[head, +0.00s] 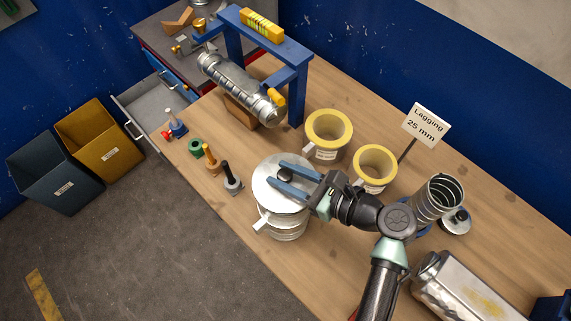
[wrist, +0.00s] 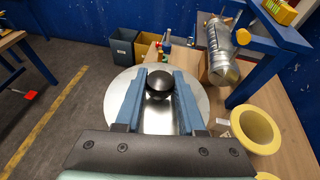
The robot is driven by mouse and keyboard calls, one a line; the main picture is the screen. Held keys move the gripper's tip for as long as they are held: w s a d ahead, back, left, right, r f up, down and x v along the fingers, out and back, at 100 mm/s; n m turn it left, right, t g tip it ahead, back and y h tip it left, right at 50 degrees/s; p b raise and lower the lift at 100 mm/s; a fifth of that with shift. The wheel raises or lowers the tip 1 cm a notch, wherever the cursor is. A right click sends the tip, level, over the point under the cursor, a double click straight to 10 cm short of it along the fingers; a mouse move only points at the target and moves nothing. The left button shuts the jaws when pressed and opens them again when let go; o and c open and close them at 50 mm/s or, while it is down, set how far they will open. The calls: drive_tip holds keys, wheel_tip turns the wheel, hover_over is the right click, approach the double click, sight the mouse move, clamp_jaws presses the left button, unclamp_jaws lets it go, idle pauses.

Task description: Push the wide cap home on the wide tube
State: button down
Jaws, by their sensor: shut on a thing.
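The wide cap (head: 268,200) is a round silver disc with a black knob (wrist: 159,82) at its centre. It lies over the top of the wide tube (head: 288,228), a ribbed silver duct standing upright near the bench's front edge with a white tag on its side. My gripper (head: 283,180) has its blue fingers on either side of the knob and is shut on it. In the wrist view the cap (wrist: 195,102) spreads out beneath the fingers and hides the tube. I cannot tell whether the cap's rim sits fully down on the tube.
Two yellow-lined sleeves (head: 329,127) stand behind my gripper near a "Lagging 25 mm" sign (head: 427,125). A narrower ribbed tube (head: 436,197) and a small cap (head: 457,221) are at right. Small tools (head: 231,180) stand left of the wide tube. A blue frame (head: 297,95) rises behind.

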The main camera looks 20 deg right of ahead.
drive_tip(key=shift+f+b, duration=0.3)
drive_tip(key=shift+f, duration=0.5)
drive_tip(key=shift+c, duration=2.2)
unclamp_jaws()
drive_tip(key=b+v, duration=0.3)
drive_tip(key=v, duration=1)
